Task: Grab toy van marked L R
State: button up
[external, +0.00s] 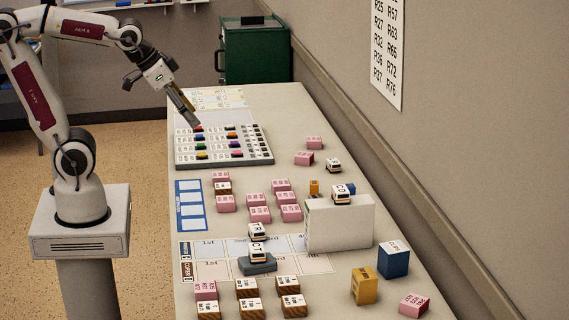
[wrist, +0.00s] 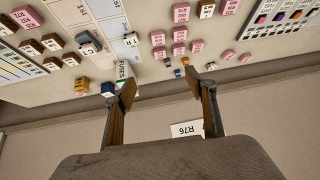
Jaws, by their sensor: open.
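Several small white toy vans with dark lettering show in the external view. One van (external: 334,165) stands alone near two pink blocks; its letters are too small to read. A van that seems marked TR (external: 257,231) stands on the printed sheet. One marked CT (external: 257,251) sits on a grey block. Another, apparently CO (external: 342,193), sits on a white box. I cannot make out L R on any van. My gripper (external: 194,122) is open and empty above the left part of the tray of coloured pieces. Its spread fingers (wrist: 158,80) show in the wrist view.
The white box (external: 338,226) is a tall obstacle near the wall. Pink blocks (external: 260,214), wooden blocks (external: 247,288), a blue box (external: 393,260) and a yellow box (external: 364,286) stand around. The wall (external: 470,150) borders the table's right side.

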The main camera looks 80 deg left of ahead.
jog(key=w+a+f+t+y, duration=0.1)
jog(key=w+a+f, duration=0.1)
jog(key=w+a, duration=0.65)
jog(key=w+a+f+n+t+y, duration=0.1)
jog(key=w+a, duration=0.4)
jog(key=w, duration=0.6)
jog(key=w+a+f+t+y, duration=0.1)
jog(key=w+a+f, duration=0.1)
jog(key=w+a, duration=0.65)
jog(key=w+a+f+t+h, duration=0.1)
jog(key=w+a+f+t, duration=0.1)
jog(key=w+a+f, duration=0.55)
jog(key=t+h, duration=0.1)
jog(key=t, duration=0.1)
send_near(328, 162)
jog(key=shift+w+r, duration=0.15)
jog(key=shift+w, duration=0.4)
jog(key=shift+w+r, duration=0.15)
jog(key=shift+w, duration=0.35)
jog(key=shift+a+f+h, duration=0.1)
jog(key=shift+f+h, duration=0.2)
jog(key=shift+f, duration=0.2)
jog(key=shift+x, duration=1.3)
jog(key=shift+w, duration=0.1)
